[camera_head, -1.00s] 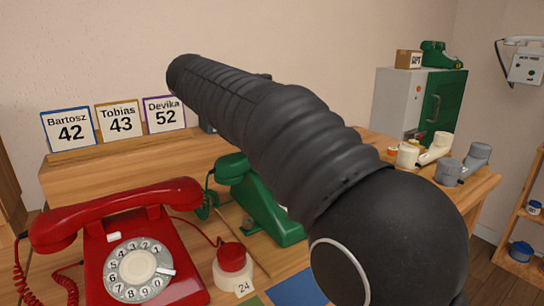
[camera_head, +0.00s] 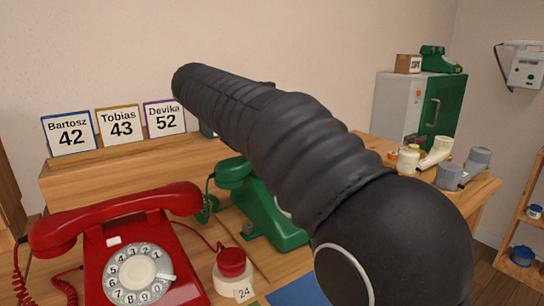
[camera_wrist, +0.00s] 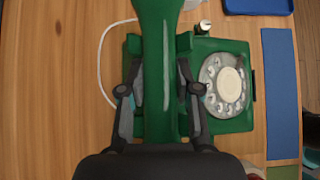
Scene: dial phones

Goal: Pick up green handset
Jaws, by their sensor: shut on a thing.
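The green handset (camera_wrist: 158,60) runs down the middle of the wrist view, between the two fingers of my gripper (camera_wrist: 159,95), which is shut on it. The green phone (camera_wrist: 228,115) lies beneath, with its pale dial (camera_wrist: 228,84) to the right of the handset. In the head view the green phone (camera_head: 268,218) stands behind the red phone, partly covered by my arm. One end of the green handset (camera_head: 236,172) shows at its left. My gripper is hidden there. I cannot tell whether the handset touches its cradle.
The red phone (camera_head: 130,245) stands front left, beside a red-topped round piece (camera_head: 232,263) tagged 24. Name cards (camera_head: 122,125) stand on the raised ledge. A blue mat (camera_wrist: 281,90) lies right of the green phone.

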